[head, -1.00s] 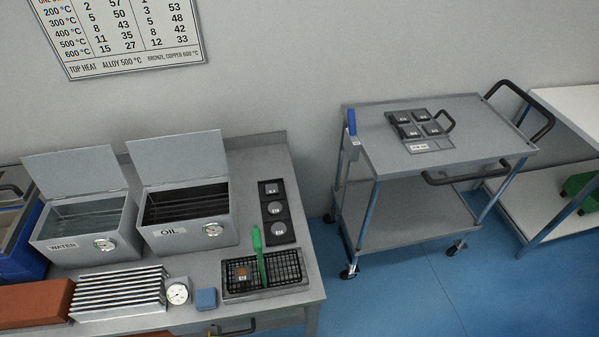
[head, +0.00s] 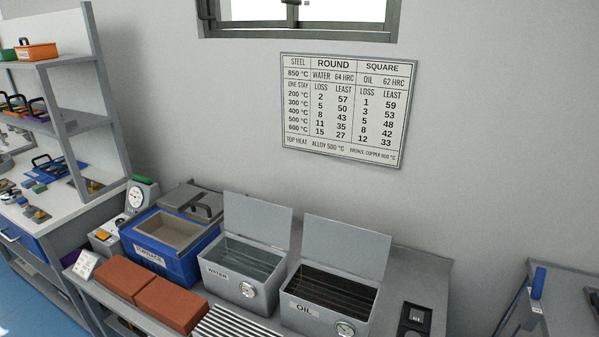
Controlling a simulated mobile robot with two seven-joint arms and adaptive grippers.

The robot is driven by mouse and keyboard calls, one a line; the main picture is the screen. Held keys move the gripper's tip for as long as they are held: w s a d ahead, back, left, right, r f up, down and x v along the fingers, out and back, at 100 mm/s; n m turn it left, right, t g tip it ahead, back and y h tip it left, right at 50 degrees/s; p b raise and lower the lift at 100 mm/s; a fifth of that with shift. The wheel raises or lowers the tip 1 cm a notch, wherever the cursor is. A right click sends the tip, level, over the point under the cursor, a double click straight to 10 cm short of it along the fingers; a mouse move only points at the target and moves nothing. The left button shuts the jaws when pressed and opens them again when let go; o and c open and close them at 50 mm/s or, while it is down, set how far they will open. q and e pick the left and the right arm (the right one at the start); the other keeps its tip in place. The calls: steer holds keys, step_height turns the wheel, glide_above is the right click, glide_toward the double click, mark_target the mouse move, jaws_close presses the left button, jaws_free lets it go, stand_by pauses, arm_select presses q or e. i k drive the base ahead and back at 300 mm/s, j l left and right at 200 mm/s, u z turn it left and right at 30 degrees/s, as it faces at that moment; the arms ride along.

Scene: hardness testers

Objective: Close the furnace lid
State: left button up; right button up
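The furnace (head: 162,252) is a blue box with a "FURNACE" label, at the left end of the grey bench in the head view. Its top is open and shows a pale, empty-looking chamber (head: 170,230). The furnace lid (head: 191,201) is a grey plate with a dark handle, standing away from the opening at the back right of the furnace. Neither of my grippers shows in the head view.
Right of the furnace stand the WATER tank (head: 224,284) and the OIL tank (head: 318,317), both with raised lids. Two red-brown bricks (head: 120,278) lie in front of the furnace.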

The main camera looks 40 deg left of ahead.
mark_target(201, 205)
steer(key=u, duration=2)
steer(key=i+j, duration=0.1)
steer(key=j, duration=0.2)
steer(key=i+j+z, duration=0.1)
steer(key=j, duration=0.15)
steer(key=i+j, duration=0.1)
steer(key=j, duration=0.2)
